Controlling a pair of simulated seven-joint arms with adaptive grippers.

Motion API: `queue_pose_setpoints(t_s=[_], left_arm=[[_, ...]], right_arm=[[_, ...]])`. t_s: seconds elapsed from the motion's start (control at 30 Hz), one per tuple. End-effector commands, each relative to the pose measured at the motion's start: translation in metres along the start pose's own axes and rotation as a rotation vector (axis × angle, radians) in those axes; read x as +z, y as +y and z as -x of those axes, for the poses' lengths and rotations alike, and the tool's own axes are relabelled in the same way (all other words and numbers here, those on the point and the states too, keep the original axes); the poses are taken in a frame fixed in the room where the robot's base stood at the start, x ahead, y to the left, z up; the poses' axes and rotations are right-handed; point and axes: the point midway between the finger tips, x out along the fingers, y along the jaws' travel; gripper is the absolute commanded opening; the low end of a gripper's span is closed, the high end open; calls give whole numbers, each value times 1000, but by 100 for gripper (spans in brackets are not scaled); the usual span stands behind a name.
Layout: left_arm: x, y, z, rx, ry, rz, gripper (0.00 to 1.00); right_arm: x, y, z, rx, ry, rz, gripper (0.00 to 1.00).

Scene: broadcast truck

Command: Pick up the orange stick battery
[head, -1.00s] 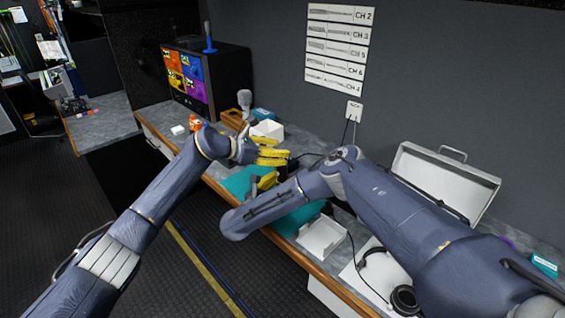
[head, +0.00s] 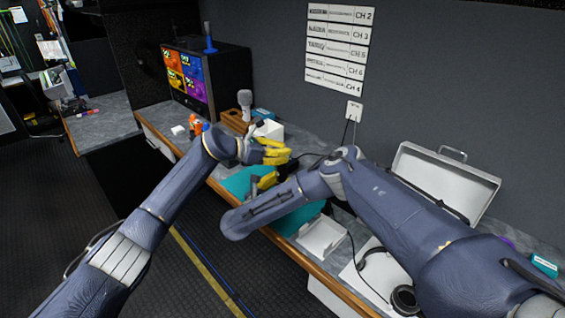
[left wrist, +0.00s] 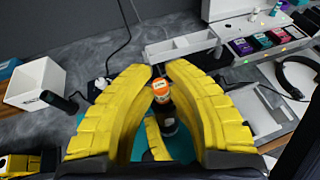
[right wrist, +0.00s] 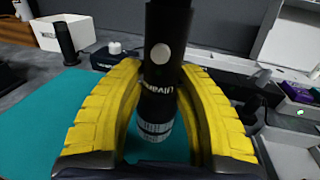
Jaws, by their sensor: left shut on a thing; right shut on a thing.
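The orange stick battery (left wrist: 161,88) shows in the left wrist view as an orange cylinder with a pale band, between the tips of my left gripper (left wrist: 163,72). My left gripper is shut on it; it also shows in the head view (head: 274,152). Directly beneath the battery is a black cylindrical body (left wrist: 168,118); I cannot tell how far the battery sits inside it. My right gripper (right wrist: 158,72) is shut on this black body, which also shows with lettering and a ribbed ring in the right wrist view (right wrist: 157,100). The battery is hidden in the head and right wrist views.
A teal mat (head: 236,184) lies below the grippers. A white box (head: 270,130) and a grey-headed microphone (head: 245,99) stand behind. A white tray (head: 322,238), headphones (head: 404,299) and an open white case (head: 445,180) occupy the right side.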

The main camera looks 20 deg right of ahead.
Motion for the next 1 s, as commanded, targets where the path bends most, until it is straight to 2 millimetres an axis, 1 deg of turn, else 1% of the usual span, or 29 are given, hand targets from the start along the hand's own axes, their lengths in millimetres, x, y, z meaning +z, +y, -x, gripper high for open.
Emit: queue_pose_setpoints(t_s=[0.33,0.47,0.57,0.8,1.0], left_arm=[[0,0,0,0,0,0,0],[4,0,2,1,0,-2,0],[14,0,6,1,0,-3,0],[51,0,21,1,0,-4,0],[77,0,32,1,0,-4,0]], right_arm=[[-2,-1,1,-2,4,3,0],[-2,-1,1,-2,4,3,0],[-2,-1,1,-2,4,3,0],[-2,-1,1,-2,4,3,0],[-3,-1,1,-2,4,3,0]])
